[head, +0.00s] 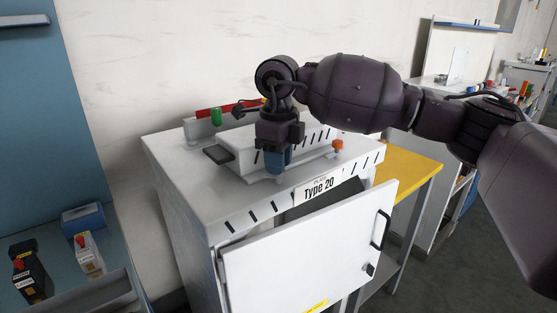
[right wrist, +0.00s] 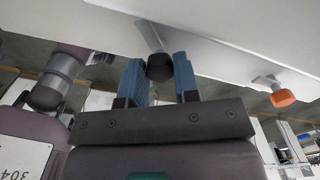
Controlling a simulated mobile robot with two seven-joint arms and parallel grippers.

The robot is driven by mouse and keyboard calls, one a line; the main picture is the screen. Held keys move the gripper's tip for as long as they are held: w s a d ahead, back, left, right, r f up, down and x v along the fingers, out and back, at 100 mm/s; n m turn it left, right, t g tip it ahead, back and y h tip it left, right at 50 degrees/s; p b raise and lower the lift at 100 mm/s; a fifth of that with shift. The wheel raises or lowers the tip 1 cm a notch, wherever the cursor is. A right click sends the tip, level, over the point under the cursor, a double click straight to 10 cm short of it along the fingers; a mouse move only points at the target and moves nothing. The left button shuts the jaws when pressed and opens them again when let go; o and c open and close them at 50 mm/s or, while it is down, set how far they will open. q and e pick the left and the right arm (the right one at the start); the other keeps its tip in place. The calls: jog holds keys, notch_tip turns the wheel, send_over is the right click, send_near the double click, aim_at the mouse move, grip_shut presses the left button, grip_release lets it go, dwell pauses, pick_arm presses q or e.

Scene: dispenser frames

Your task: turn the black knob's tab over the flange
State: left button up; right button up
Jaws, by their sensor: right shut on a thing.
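My right gripper (head: 278,160) comes down over the front edge of a white raised cover on the white cabinet. Its blue fingers are shut on the black knob (right wrist: 160,67), which shows between the fingertips in the right wrist view. A light grey tab (right wrist: 149,36) runs from the knob toward the top of that view, against the pale surface. I cannot tell whether the tab lies over the flange. In the head view the knob is hidden behind the gripper. An orange knob (head: 337,145) sits to the right, also in the right wrist view (right wrist: 283,98). My left gripper is not in view.
The white cabinet (head: 185,190) has a "Type 20" label, and its door (head: 310,250) hangs partly open. A green knob (head: 216,116) is at the cover's back left. A yellow-topped table (head: 410,170) stands to the right.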

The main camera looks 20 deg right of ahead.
jog(key=m, duration=0.4)
jog(key=shift+r+m, duration=0.15)
jog(key=shift+m, duration=2.05)
jog(key=o, duration=0.9)
notch_tip(320, 180, up, 11)
jog(key=shift+f, duration=0.1)
